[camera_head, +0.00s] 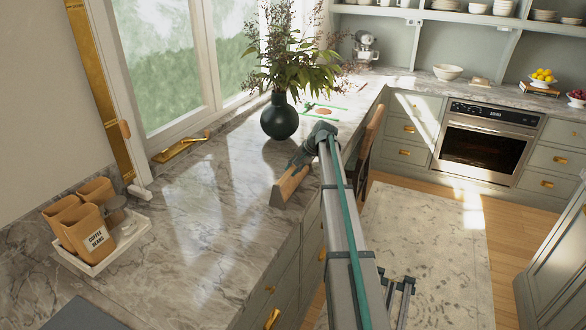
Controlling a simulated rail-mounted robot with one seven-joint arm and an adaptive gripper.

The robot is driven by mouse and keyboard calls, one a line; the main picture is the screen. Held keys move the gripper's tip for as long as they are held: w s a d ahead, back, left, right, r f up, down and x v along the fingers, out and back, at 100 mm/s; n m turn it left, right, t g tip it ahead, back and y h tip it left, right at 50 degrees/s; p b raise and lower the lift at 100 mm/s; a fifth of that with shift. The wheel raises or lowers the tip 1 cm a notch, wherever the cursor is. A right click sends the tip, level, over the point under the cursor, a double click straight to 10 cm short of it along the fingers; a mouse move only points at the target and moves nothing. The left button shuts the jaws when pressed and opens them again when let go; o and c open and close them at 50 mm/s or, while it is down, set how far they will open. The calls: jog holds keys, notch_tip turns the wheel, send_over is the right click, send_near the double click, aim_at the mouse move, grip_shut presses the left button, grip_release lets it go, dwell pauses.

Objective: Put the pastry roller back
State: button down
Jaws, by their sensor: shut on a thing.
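The pastry roller appears to be the light wooden piece (291,186) at the front edge of the marble counter, with a darker end toward the lower left. My gripper (297,168) reaches down to it from the bend at the far end of my arm. The gripper is shut on its upper side. The fingertips are small and partly hidden in this view. I cannot tell whether the roller touches the counter or is held just above it.
A dark vase (280,118) with leafy branches stands behind the gripper. A white tray (128,236) with brown canisters (90,229) sits at the left. Bare marble counter (205,215) lies between. A wooden chair (372,135) stands right of the counter, with an oven (487,145) beyond.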

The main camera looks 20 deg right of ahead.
jog(key=shift+s+f, duration=0.1)
jog(key=shift+f, duration=0.3)
jog(key=shift+f, duration=0.1)
jog(key=c, duration=1.4)
grip_release()
jog(key=shift+s+f, duration=0.1)
jog(key=shift+f, duration=0.05)
jog(key=o, duration=0.4)
jog(key=shift+w, duration=0.2)
jog(key=shift+r, duration=0.45)
jog(key=b+v, duration=0.3)
jog(key=v, duration=0.9)
jog(key=shift+r, duration=0.3)
